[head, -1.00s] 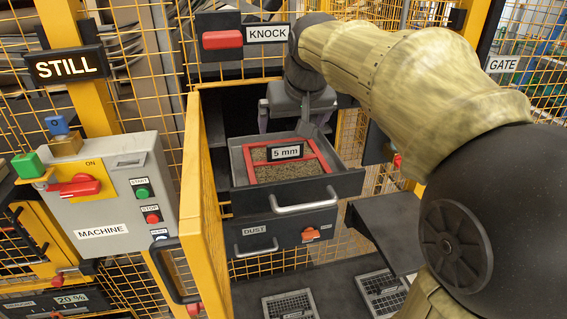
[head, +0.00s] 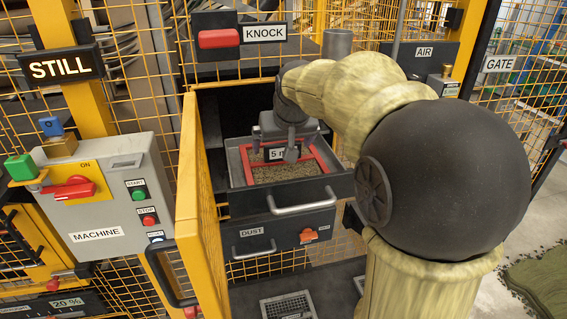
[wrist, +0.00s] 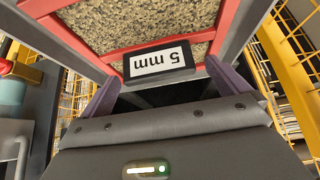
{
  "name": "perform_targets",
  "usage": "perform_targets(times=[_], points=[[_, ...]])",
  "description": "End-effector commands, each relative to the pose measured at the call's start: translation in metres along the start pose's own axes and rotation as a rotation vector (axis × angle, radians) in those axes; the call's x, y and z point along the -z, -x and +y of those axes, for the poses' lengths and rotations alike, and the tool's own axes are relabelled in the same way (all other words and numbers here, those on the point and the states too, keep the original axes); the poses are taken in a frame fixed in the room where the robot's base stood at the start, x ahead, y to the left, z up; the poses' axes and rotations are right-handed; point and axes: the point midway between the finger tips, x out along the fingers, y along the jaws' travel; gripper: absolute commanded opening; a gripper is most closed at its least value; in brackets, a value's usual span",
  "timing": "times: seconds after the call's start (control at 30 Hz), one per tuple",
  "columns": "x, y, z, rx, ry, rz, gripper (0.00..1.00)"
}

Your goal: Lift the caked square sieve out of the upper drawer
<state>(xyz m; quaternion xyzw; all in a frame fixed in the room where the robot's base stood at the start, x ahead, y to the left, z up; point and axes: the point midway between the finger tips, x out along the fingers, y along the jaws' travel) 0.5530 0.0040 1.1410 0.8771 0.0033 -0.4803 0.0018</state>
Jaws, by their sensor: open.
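The square sieve (head: 285,172) has a red frame, a brown caked surface and a "5 mm" tag. It lies in the pulled-out upper drawer (head: 308,192). My gripper (head: 276,156) is over the sieve from the back, fingers pointing down, and partly covers the tag. In the wrist view the sieve (wrist: 145,25) fills the top, with its tag (wrist: 158,61) upside down. The open fingers of my gripper (wrist: 162,88) stand left and right of the tag. I cannot tell whether they touch the sieve.
The yellow mesh door (head: 203,205) stands open close left of the drawer. The red KNOCK handle (head: 219,38) is above, and the DUST drawer (head: 265,240) is below. The machine box (head: 110,190) is at left. The sign (head: 65,67) reads STILL.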

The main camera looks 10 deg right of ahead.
Motion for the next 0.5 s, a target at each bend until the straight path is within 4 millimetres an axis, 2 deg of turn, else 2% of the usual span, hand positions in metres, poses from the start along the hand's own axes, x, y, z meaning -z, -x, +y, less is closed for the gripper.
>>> perform_targets(times=[0.03,0.17,0.5], points=[[-0.001,-0.009,0.000,-0.001,0.000,-0.003,1.00],[0.000,-0.022,0.002,-0.003,-0.004,0.000,1.00],[0.000,-0.024,0.005,-0.005,-0.008,0.001,1.00]])
